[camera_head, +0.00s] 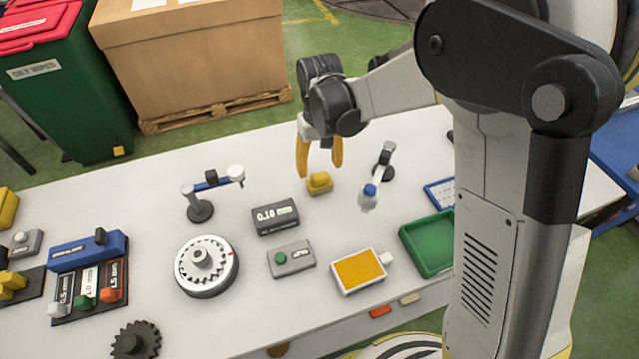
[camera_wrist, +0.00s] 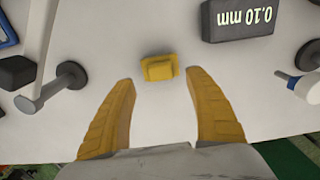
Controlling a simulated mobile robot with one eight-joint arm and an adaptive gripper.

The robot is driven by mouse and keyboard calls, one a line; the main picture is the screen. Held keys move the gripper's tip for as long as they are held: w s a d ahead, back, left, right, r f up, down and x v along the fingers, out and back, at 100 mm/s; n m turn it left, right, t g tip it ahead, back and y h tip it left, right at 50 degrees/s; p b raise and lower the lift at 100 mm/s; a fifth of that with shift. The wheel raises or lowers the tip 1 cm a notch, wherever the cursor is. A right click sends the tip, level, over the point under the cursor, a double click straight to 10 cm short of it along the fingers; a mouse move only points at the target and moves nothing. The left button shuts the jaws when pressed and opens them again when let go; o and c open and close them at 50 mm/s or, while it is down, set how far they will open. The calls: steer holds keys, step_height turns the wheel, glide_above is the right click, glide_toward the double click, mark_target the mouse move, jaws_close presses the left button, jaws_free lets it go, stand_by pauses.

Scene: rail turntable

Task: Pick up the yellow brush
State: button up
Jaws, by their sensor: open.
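The yellow brush (camera_head: 319,183) appears as a small yellow block with a raised top, lying on the white table. In the wrist view the brush (camera_wrist: 158,68) is centred just beyond the fingertips. My gripper (camera_head: 320,168) has two yellow fingers and points down above the table, over and slightly behind the brush. In the wrist view my gripper (camera_wrist: 159,79) is open, with nothing between the fingers. The bristles cannot be made out.
A dark 0.10 mm display (camera_head: 276,217) stands left of the brush. A small post stand (camera_head: 383,165) is to its right. A toothed dial (camera_head: 206,265), an orange pad (camera_head: 358,271) and a green tray (camera_head: 428,246) lie nearer. The table around the brush is bare.

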mark_target(319, 176)
step_height(319, 176, down, 5)
steer(key=shift+s+r+b, duration=0.1)
steer(key=shift+b, duration=0.85)
steer(key=shift+r, duration=0.1)
steer(key=c, duration=1.3)
steer(key=shift+r, duration=0.3)
jaws_close()
step_height(319, 176, up, 9)
steer(key=p, duration=0.3)
steer(key=shift+r, duration=0.2)
